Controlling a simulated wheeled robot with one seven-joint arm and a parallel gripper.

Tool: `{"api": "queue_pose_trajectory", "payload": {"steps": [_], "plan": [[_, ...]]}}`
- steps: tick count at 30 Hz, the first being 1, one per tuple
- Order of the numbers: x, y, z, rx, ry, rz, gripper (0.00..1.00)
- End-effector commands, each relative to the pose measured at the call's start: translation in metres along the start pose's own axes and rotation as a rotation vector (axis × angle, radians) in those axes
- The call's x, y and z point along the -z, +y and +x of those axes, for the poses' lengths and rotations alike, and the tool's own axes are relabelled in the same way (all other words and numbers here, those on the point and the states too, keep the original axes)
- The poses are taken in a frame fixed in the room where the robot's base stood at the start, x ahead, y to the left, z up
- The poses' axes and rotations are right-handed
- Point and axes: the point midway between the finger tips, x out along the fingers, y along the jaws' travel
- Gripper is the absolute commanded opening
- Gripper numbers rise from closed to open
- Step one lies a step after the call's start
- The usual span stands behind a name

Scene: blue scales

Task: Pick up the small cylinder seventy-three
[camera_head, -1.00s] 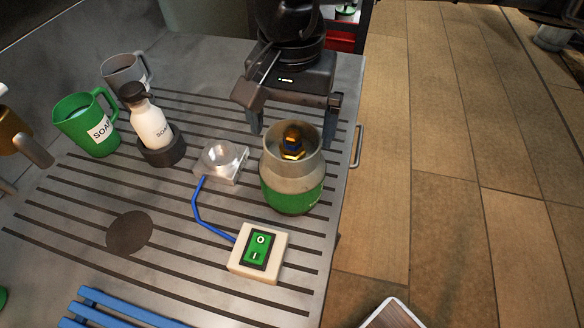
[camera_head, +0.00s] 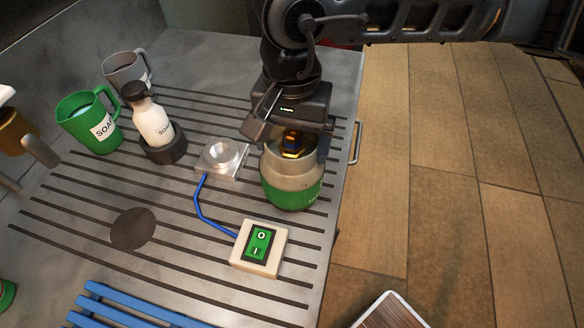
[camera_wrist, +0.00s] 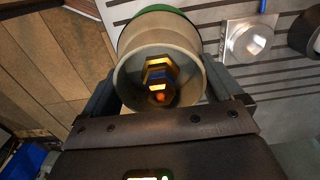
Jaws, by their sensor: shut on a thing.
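The small cylinder (camera_head: 292,190) is a squat canister, green below and beige-grey above, with a brass valve in its open top collar. No number is readable on it. It stands upright by the right edge of the metal counter (camera_head: 185,265). My gripper (camera_head: 290,135) is over its top in the head view, hiding part of the collar. In the wrist view, the fingers of my gripper (camera_wrist: 157,85) lie on either side of the cylinder (camera_wrist: 160,35), shut on its upper body. The valve (camera_wrist: 158,82) faces the wrist camera.
A clear dished block (camera_head: 221,157) stands left of the cylinder, joined by a blue cable to a switch box (camera_head: 259,248) in front. The floor drops away right.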

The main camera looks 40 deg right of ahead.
Motion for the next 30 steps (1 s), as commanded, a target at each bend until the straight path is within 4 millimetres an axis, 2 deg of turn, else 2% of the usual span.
{"api": "queue_pose_trajectory", "payload": {"steps": [2, 17, 30], "plan": [[0.0000, 0.0000, -0.0003, 0.000, 0.000, 0.000, 0.56], [0.0000, 0.0000, -0.0006, 0.000, 0.000, 0.000, 0.08], [0.0007, -0.0005, -0.0072, 0.002, 0.002, -0.001, 0.08]]}}
